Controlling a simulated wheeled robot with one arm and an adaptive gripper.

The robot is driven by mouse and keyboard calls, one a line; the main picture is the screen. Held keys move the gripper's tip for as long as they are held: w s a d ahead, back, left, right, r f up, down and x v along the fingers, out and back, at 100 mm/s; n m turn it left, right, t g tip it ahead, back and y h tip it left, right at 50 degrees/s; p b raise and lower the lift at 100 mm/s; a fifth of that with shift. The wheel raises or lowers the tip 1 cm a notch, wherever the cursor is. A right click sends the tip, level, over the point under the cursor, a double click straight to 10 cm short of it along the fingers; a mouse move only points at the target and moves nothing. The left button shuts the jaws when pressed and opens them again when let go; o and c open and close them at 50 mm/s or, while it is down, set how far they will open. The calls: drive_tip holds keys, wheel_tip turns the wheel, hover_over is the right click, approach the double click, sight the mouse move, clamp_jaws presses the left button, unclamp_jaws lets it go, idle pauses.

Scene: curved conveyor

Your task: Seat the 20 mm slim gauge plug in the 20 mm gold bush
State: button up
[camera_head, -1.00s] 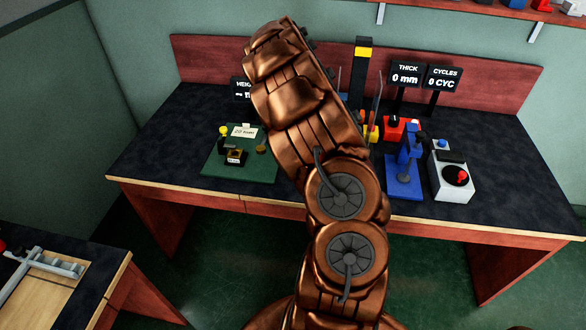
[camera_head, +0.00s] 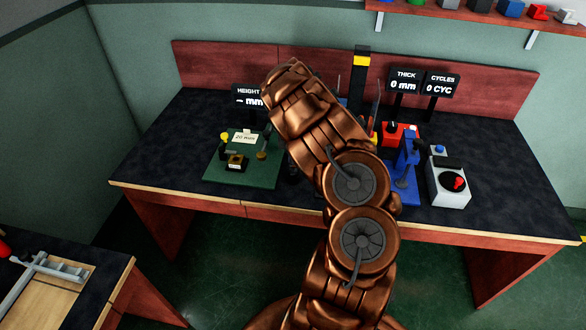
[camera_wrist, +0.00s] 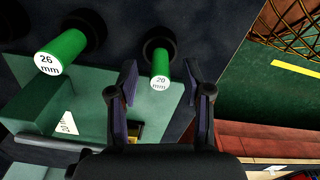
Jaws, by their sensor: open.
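My gripper (camera_wrist: 160,72) is open in the wrist view, with one finger on each side of a green plug labelled 20 mm (camera_wrist: 161,76). The plug stands in a dark round holder, and I cannot tell whether the fingers touch it. A thicker green plug labelled 26 mm (camera_wrist: 60,53) stands to the left in its own dark holder. In the head view, a small block with a gold top (camera_head: 237,161) sits on a green board (camera_head: 262,175) beside a 20 mm card (camera_head: 243,137). My arm hides the gripper and plugs there.
A blue stand (camera_head: 404,175), a red box (camera_head: 399,134) and a white box with a black dial (camera_head: 447,186) stand right of my arm. THICK (camera_head: 405,80) and CYCLES (camera_head: 439,83) displays stand behind. The table's far left is clear.

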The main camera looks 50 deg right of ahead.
drive_tip(key=shift+f, duration=0.6)
clamp_jaws()
